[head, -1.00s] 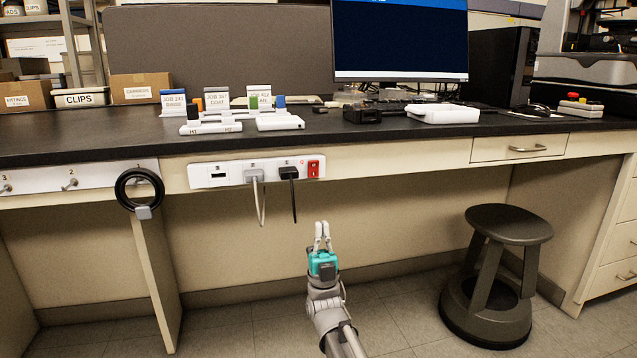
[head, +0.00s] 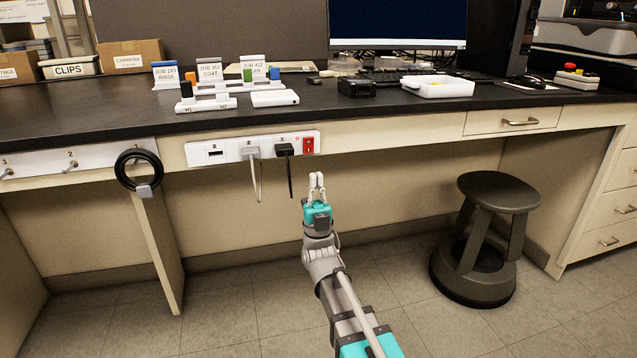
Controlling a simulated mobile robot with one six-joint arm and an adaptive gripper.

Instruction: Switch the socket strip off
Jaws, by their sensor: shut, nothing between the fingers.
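The white socket strip (head: 228,153) is fixed to the front apron of the bench, below the worktop. Its red rocker switch (head: 308,145) is at the right end of the strip; which way it is tipped is too small to tell. A grey plug (head: 250,152) and a black plug (head: 284,150) sit in the strip, with cords hanging down. My gripper (head: 316,176) points up and forward, just below the switch in the picture. Its fingers are shut and empty, and appear apart from the strip.
A dark step stool (head: 492,192) stands on the floor at the right. Racks, labelled blocks and a white tray (head: 438,87) are on the worktop. The space under the bench around my gripper is clear.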

